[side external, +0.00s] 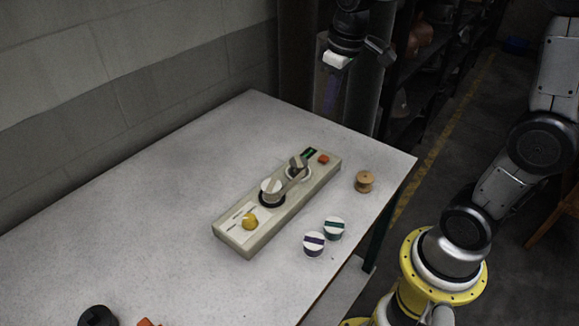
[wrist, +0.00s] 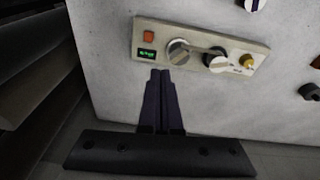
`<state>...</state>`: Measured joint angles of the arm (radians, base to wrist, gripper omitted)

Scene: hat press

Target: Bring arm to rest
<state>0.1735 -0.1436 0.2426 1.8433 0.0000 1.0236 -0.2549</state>
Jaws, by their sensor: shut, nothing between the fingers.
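My gripper (side external: 331,100) hangs high beyond the table's far right corner, pointing down, clear of everything. In the wrist view its dark purple fingers (wrist: 160,73) are together with nothing between them. The white table (side external: 150,190) lies below. On it is a beige control panel (side external: 235,237) with a yellow knob (side external: 250,221), two round grey-white dials (side external: 271,189) joined by a bar, a small green display (side external: 309,153) and a red button (side external: 323,159). The panel also shows in the wrist view (wrist: 205,33), apart from the fingers.
A tan round piece (side external: 364,181) and two white round pieces, one purple-banded (side external: 314,243) and one green-banded (side external: 334,228), stand right of the panel. A black object (side external: 97,316) and an orange one (side external: 147,322) are at the lower left. Shelves (side external: 425,60) stand behind.

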